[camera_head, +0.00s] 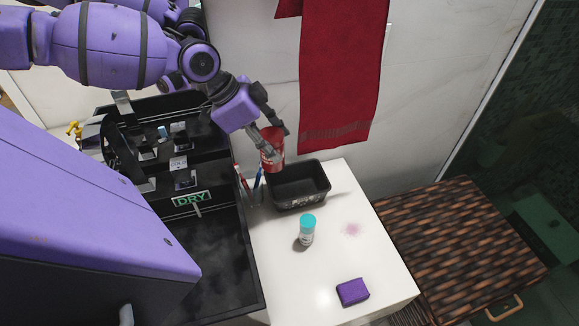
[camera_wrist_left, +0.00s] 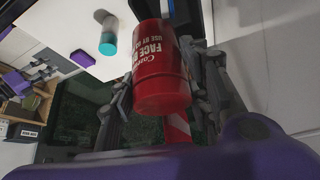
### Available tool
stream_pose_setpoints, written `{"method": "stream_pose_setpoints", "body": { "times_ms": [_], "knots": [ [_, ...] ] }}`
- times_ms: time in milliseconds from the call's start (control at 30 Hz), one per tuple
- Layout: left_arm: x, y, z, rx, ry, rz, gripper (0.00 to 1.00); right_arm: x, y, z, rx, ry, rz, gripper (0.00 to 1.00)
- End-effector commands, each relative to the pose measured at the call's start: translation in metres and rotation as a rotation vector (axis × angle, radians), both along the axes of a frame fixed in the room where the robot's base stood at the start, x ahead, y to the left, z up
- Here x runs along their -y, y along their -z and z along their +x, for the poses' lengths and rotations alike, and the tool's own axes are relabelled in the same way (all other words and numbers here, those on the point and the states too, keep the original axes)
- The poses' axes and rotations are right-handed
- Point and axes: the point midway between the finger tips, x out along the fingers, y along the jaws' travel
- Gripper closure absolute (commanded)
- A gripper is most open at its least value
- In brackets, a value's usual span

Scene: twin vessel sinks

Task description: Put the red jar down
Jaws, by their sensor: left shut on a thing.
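The red jar (camera_head: 272,160) is held in my left gripper (camera_head: 270,142), near the back left corner of the black bin in the head view. In the left wrist view the red jar (camera_wrist_left: 162,70) fills the middle, with white print on its side and the fingers of my left gripper (camera_wrist_left: 165,85) on both sides of it. The jar overlaps the bin's edge in the picture, and I cannot tell whether it touches the bin or the counter. My right gripper is not in view.
The black bin (camera_head: 305,196) stands on the white counter (camera_head: 345,263). A teal-capped bottle (camera_head: 307,232), a purple block (camera_head: 352,292) and a cup with toothbrushes (camera_head: 250,190) are nearby. A black rack with a DRY sign (camera_head: 191,198) is at left. A red towel (camera_head: 343,80) hangs behind.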

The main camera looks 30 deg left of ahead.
Motion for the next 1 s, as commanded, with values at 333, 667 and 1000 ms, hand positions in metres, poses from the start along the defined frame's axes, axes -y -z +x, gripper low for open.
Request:
{"method": "stream_pose_setpoints", "body": {
  "times_ms": [333, 667, 1000],
  "knots": [
    [0.007, 0.031, 0.04, -0.003, -0.001, 0.0, 0.87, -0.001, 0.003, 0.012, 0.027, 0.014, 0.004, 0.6],
    [0.006, 0.073, 0.041, 0.003, -0.001, 0.0, 0.87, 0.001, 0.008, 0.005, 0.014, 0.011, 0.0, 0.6],
    [0.006, 0.115, 0.041, 0.002, -0.002, 0.0, 0.87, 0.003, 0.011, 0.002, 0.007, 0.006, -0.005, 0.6]
  ]
}}
